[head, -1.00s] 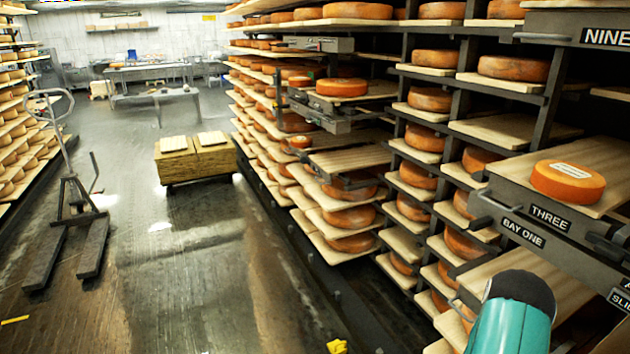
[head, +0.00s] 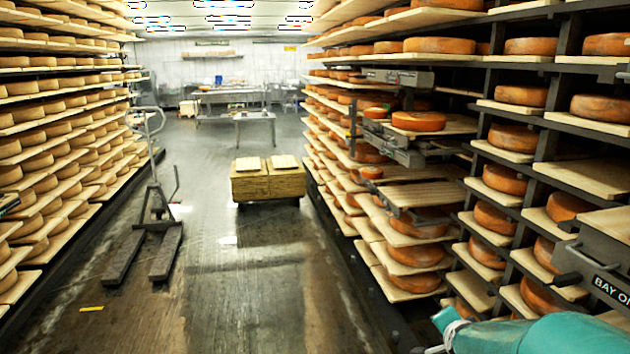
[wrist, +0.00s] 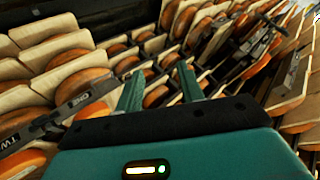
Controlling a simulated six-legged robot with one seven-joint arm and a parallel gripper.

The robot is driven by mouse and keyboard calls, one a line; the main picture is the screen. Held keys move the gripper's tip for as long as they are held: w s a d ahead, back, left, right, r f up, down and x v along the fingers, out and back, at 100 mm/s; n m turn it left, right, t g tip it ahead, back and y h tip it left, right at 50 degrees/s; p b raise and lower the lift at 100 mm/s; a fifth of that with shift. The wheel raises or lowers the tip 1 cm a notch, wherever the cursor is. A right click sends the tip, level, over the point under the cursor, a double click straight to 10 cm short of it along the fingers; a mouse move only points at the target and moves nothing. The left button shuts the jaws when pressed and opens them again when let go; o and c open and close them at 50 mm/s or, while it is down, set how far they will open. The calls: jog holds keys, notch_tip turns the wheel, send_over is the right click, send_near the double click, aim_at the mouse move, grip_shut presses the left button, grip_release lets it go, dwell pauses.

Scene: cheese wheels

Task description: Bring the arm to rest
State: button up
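My teal arm (head: 535,335) shows at the bottom right of the head view, beside the right-hand shelves; the fingers are not visible there. In the wrist view my gripper (wrist: 160,88) has two teal fingers standing apart with a gap between them. Nothing is held between the fingers. Beyond them, tilted in the picture, are shelves with orange cheese wheels (wrist: 78,83) on pale boards. A dark label bar (wrist: 75,103) is at the left of that view.
Right-hand racks hold orange wheels (head: 418,121), with some boards and drawers jutting into the aisle. A drawer labelled BAY (head: 600,280) is close at the right. A pallet truck (head: 155,215) and a wooden stack (head: 268,182) stand in the aisle. The middle floor (head: 235,280) is clear.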

jog(key=s+a+r+n+g+y, duration=0.25)
jog(key=s+a+r+n, duration=0.55)
jog(key=a, duration=0.4)
jog(key=s+a+n, duration=0.2)
jog(key=s, duration=0.4)
jog(key=s+a+r+n+g, duration=0.1)
jog(key=s+a+n, duration=0.1)
jog(key=s, duration=0.4)
jog(key=shift+s+a+r+n+y, duration=0.25)
jog(key=shift+s+r+n+y, duration=0.15)
jog(key=shift+n, duration=0.3)
jog(key=shift+a+f+g, duration=0.1)
jog(key=shift+a+g, duration=0.1)
jog(key=shift+g, duration=0.05)
